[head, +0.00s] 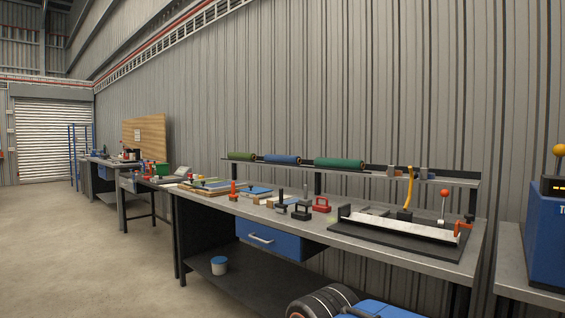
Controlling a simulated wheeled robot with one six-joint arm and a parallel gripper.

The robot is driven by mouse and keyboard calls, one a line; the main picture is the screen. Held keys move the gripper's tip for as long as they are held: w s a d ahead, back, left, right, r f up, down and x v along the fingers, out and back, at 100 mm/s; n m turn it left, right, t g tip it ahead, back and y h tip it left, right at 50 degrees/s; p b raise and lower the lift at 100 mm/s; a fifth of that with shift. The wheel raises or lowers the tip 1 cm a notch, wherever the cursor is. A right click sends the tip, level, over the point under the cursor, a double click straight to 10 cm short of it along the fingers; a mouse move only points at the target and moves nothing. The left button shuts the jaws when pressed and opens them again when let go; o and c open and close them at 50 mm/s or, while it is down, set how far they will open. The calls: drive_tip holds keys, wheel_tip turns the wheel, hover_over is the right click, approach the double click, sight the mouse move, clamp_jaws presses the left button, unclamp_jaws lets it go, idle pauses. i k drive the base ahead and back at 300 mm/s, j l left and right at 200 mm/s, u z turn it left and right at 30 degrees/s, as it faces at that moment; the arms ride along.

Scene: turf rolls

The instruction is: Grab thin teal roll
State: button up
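Three rolls lie end to end in a row on the raised rear shelf (465,179) above the workbench. The right one is a teal-green roll (340,163), the longest of the three and lying on its side. A blue roll (283,159) is in the middle, and an olive-green roll (242,156) is at the left. No other teal roll is plain to see. The rolls are small in the picture, so I cannot judge well how thin each is. My gripper is not in view.
The workbench (345,225) carries small tools, red and black handled blocks (320,205) and a long tray-like fixture (405,232) with a yellow lever at the right. A blue machine (545,215) stands far right. A bucket (219,265) sits below. Floor is open at left.

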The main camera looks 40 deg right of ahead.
sight(341, 164)
drive_tip(key=z, duration=1.75)
